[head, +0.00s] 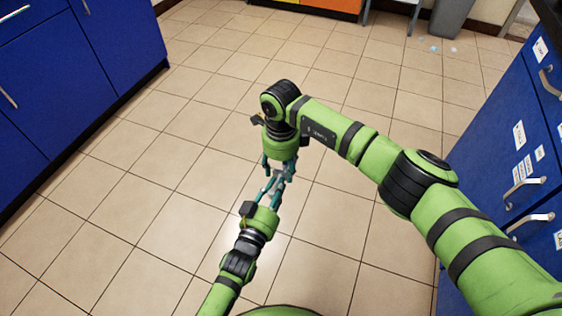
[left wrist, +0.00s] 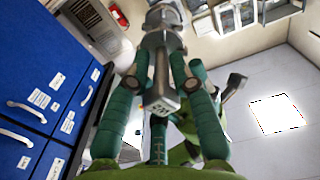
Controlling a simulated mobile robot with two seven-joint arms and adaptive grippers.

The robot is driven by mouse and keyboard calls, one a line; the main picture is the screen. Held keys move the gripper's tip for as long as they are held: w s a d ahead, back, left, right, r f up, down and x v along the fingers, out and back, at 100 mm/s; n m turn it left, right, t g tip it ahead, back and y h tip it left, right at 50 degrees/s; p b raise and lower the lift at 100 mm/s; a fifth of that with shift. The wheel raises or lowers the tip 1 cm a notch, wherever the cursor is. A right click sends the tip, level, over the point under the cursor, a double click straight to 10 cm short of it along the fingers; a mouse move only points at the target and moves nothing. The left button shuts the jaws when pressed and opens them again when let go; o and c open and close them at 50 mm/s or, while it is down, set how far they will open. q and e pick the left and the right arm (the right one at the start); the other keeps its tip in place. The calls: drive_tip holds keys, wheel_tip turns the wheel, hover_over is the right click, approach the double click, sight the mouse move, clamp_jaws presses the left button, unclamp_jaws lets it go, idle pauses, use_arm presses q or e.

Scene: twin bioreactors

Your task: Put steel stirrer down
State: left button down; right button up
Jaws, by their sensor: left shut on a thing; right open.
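My left gripper (head: 270,190) reaches up from the bottom of the head view over the bare floor. In the left wrist view it (left wrist: 161,85) is shut on a grey metallic piece, which I take for the steel stirrer (left wrist: 162,42). The stirrer points away beyond the fingertips, and its full length is hard to make out. In the head view it is mostly hidden among the teal fingers. My right gripper (head: 279,166) is open, points down and lies very close to the left one. I cannot tell whether the two touch.
Blue drawer cabinets stand at the left (head: 70,85) and at the right (head: 515,165), the right one with protruding handles. A grey bin (head: 452,18) and an orange-fronted unit (head: 333,5) are at the back.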

drive_tip(key=shift+c, duration=0.4)
clamp_jaws()
use_arm(q)
drive_tip(key=shift+d+r, duration=0.2)
drive_tip(key=shift+r, duration=0.65)
use_arm(e)
drive_tip(key=shift+w, duration=0.1)
use_arm(q)
drive_tip(key=v, duration=0.7)
drive_tip(key=shift+s+a+f, duration=0.1)
drive_tip(key=shift+a+f, duration=0.15)
drive_tip(key=shift+f, duration=0.1)
use_arm(e)
drive_tip(key=shift+w+d, duration=0.1)
use_arm(q)
drive_tip(key=shift+s+a+f, duration=0.1)
drive_tip(key=shift+s+a, duration=0.15)
drive_tip(key=shift+s, duration=0.15)
